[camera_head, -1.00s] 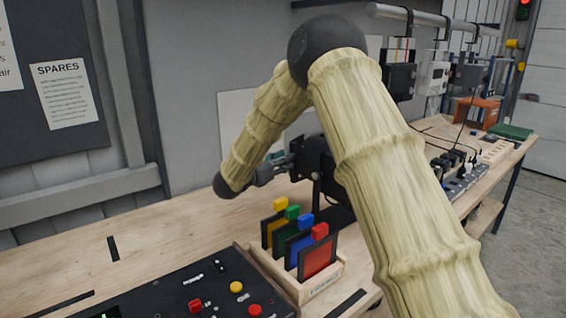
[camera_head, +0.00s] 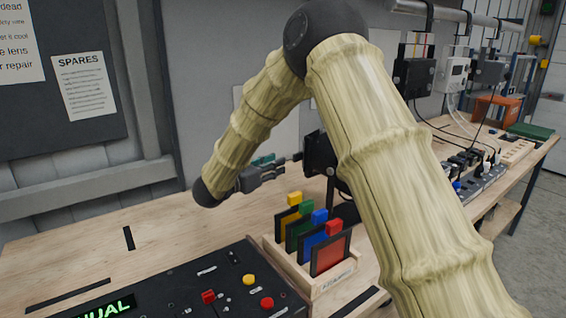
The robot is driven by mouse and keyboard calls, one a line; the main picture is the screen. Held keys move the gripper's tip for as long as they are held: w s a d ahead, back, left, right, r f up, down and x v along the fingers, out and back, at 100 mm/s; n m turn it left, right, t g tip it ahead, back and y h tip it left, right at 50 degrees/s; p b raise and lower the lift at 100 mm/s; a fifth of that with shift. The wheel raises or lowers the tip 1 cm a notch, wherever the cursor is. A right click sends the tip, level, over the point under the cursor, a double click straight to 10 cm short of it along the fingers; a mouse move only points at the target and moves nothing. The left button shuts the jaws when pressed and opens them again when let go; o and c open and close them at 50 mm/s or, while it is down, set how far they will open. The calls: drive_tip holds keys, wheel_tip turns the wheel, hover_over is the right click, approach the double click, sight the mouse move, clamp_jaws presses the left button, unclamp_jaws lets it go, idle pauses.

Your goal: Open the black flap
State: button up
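A black panel (camera_head: 319,153) stands upright on a thin post behind the card rack, partly hidden by my forearm. It may be the black flap, but I cannot tell for certain. My gripper (camera_head: 285,163) is to its left, fingers pointing right toward its left side. The fingertips are very near the panel in the picture; whether they touch it is unclear. The fingers are small and seen from the side, so I cannot tell if they are open or shut.
A wooden rack (camera_head: 330,283) of coloured cards stands below my gripper. A black control box (camera_head: 185,290) with buttons is at the front left. Black and white boxes (camera_head: 415,77) hang from a rail at right. The left of the bench (camera_head: 80,240) is mostly clear.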

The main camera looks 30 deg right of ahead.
drive_tip(key=shift+s+a, duration=0.2)
drive_tip(key=shift+a, duration=0.4)
